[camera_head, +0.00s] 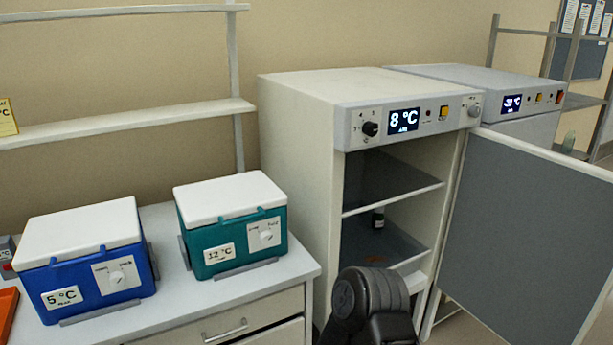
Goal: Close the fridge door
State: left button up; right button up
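The fridge (300,140) is a white cabinet with a control panel showing 8 °C, right of the bench. Its door (525,235) stands wide open, hinged on the right side and swung out toward the right foreground, its grey inner face showing. A black part of my own arm (370,305) shows at the bottom, in front of the fridge opening. Its gripper fingers are not visible, and no other gripper is in view.
A white bench (185,285) with drawers stands left of the fridge. It holds a blue cooler (85,265) marked 5 °C and a teal cooler (235,225) marked 12 °C. A second cabinet (470,75) stands right of the fridge, partly behind the open door. Wall shelves (130,120) hang at left.

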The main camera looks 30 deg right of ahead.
aim_at(527, 251)
jog(key=k+l, duration=0.1)
jog(key=l, duration=0.75)
jog(key=k+l+u, duration=0.1)
jog(key=l, duration=0.3)
jog(key=k+l, duration=0.15)
jog(key=l, duration=0.25)
jog(key=k+l, duration=0.1)
jog(key=l, duration=0.3)
jog(key=k+l+u, duration=0.1)
jog(key=l, duration=0.3)
jog(key=k+l, duration=0.1)
jog(key=l, duration=0.3)
jog(key=k+l+u, duration=0.1)
jog(key=l, duration=1)
jog(key=k+l+u, duration=0.1)
jog(key=l, duration=1.25)
jog(key=k+l+u, duration=0.1)
jog(key=l, duration=0.55)
jog(key=k+l, duration=0.15)
jog(key=l, duration=0.55)
jog(key=k+l, duration=0.1)
jog(key=l, duration=0.55)
jog(key=i+u, duration=0.05)
